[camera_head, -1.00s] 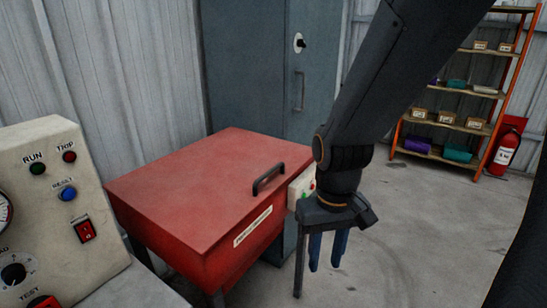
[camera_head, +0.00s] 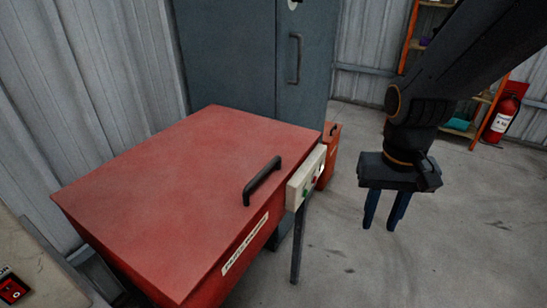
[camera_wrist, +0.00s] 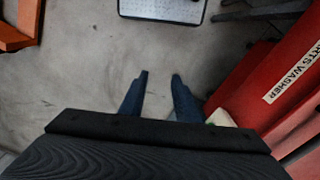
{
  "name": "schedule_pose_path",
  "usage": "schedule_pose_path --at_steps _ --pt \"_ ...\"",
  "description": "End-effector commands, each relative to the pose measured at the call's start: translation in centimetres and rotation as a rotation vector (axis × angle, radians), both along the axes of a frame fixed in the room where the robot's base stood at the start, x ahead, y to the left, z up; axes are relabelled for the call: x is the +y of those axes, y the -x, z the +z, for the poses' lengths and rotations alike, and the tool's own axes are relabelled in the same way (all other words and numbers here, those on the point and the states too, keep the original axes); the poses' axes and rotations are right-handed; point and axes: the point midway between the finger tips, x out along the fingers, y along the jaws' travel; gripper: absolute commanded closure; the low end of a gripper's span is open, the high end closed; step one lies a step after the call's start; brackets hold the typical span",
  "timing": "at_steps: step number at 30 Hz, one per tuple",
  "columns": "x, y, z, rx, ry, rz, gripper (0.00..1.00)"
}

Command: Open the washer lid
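The red parts washer (camera_head: 248,258) stands at the centre left in the head view, with its flat red lid (camera_head: 185,165) down. A black bar handle (camera_head: 262,181) sits on the lid near its front right edge. My gripper (camera_head: 384,222) hangs to the right of the washer, apart from the handle, with its two blue fingers pointing down and a gap between them. In the wrist view my gripper (camera_wrist: 160,78) is open and empty above the floor. The washer's red side with its label (camera_wrist: 292,70) shows at the right there; the handle is not visible in that view.
A pale control box (camera_head: 305,178) with buttons is on the washer's right side. A grey cabinet (camera_head: 235,60) stands behind, with a small red bin (camera_head: 329,150) near it. A fire extinguisher (camera_head: 499,118) and shelf are at the back right. Floor (camera_head: 400,275) is clear around my gripper.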

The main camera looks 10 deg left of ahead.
Motion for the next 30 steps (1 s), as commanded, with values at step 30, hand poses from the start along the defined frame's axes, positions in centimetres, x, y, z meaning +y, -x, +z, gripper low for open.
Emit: schedule_pose_path --at_steps 30 --pt "26.3 -3.8 12.2 -0.378 0.055 -0.349 0.7"
